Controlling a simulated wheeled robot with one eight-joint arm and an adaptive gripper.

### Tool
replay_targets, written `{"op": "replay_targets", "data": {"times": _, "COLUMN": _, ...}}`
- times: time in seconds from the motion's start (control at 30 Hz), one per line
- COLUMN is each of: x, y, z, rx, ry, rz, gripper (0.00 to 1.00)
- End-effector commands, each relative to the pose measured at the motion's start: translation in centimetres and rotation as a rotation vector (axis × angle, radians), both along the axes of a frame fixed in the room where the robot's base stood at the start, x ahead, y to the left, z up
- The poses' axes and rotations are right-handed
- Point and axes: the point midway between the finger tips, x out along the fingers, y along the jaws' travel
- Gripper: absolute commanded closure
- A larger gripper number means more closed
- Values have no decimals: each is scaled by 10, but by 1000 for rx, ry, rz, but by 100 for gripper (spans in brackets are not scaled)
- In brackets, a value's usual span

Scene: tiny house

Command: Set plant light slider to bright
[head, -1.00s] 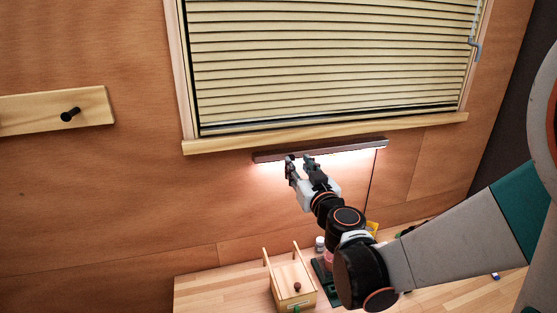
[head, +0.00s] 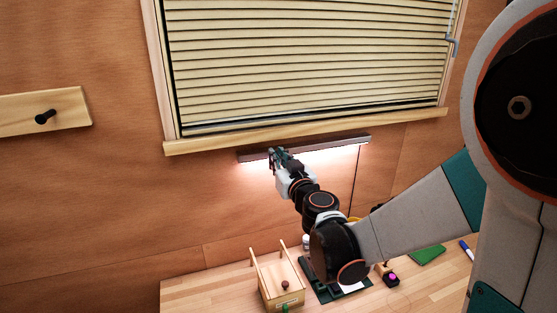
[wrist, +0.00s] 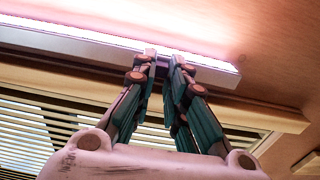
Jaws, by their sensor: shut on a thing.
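The plant light (head: 325,145) is a long, thin dark bar under the window sill, with its glow on the wall below. It also shows in the wrist view as a bright strip (wrist: 80,42) crossing the top. My gripper (head: 276,153) is at the bar, left of its middle in the head view. In the wrist view my gripper (wrist: 165,60) has its fingertips close together at the bar's edge, shut on the slider (wrist: 163,63). Only a small dark bit of the slider shows between the fingertips; the rest is hidden, and its setting cannot be read.
The window sill (head: 400,118) and blinds (head: 310,65) are just above the bar. A thin cord (head: 357,180) hangs from its right end. A small wooden box (head: 281,285) and a green item (head: 428,255) are on the desk (head: 215,290) below.

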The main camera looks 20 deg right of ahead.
Motion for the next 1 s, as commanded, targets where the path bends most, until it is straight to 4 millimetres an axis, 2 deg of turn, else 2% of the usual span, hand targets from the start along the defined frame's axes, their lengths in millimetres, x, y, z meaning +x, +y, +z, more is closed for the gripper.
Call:
{"op": "replay_targets", "data": {"times": 0.33, "x": 2, "y": -32, "z": 0, "rx": 0, "ry": 0, "rz": -3, "gripper": 100}}
{"op": "replay_targets", "data": {"times": 0.63, "x": 2, "y": -33, "z": 0, "rx": 0, "ry": 0, "rz": 0, "gripper": 100}}
{"op": "replay_targets", "data": {"times": 0.67, "x": 2, "y": -33, "z": 0, "rx": 0, "ry": 0, "rz": 0, "gripper": 80}}
{"op": "replay_targets", "data": {"times": 0.7, "x": 2, "y": -33, "z": 0, "rx": 0, "ry": 0, "rz": 0, "gripper": 71}}
{"op": "replay_targets", "data": {"times": 0.73, "x": 2, "y": -33, "z": 0, "rx": 0, "ry": 0, "rz": 0, "gripper": 67}}
{"op": "replay_targets", "data": {"times": 1.0, "x": 2, "y": -33, "z": 0, "rx": 0, "ry": 0, "rz": 0, "gripper": 67}}
